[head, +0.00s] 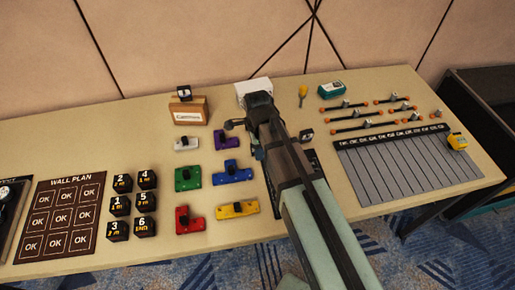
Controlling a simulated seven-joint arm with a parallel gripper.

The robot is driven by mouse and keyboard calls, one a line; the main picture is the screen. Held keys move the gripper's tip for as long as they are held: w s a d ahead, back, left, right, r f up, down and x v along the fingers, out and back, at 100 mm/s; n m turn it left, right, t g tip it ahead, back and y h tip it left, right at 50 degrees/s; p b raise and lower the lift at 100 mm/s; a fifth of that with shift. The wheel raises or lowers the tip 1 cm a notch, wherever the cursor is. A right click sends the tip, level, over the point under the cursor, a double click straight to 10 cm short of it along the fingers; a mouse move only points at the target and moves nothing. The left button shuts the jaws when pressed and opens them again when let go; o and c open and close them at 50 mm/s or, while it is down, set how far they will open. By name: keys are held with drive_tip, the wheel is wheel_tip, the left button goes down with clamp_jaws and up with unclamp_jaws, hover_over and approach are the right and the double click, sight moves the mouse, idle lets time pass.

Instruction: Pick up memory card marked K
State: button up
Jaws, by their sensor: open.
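No letter K can be read in the head view, so I cannot tell which item is the memory card. A small dark piece with a pale mark (306,134) lies just right of my arm. Another small dark piece with a pale label (184,92) sits on top of the box marked Cameras (188,111). My gripper (258,150) is open over the middle of the table, right of the purple piece (227,140). Its fingertips are largely hidden by my own arm, and I see nothing held. A dark tray (312,158) is partly covered by my arm.
Coloured clamp-like pieces, including a blue one (232,172), stand left of my arm. Several black numbered cubes (119,206) and the wall plan board (60,218) are farther left. A grey slotted panel (405,167), orange-ended rods (355,126) and a yellow device (457,142) lie right.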

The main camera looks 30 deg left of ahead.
drive_tip(key=shift+f, duration=0.1)
clamp_jaws()
idle(0.4)
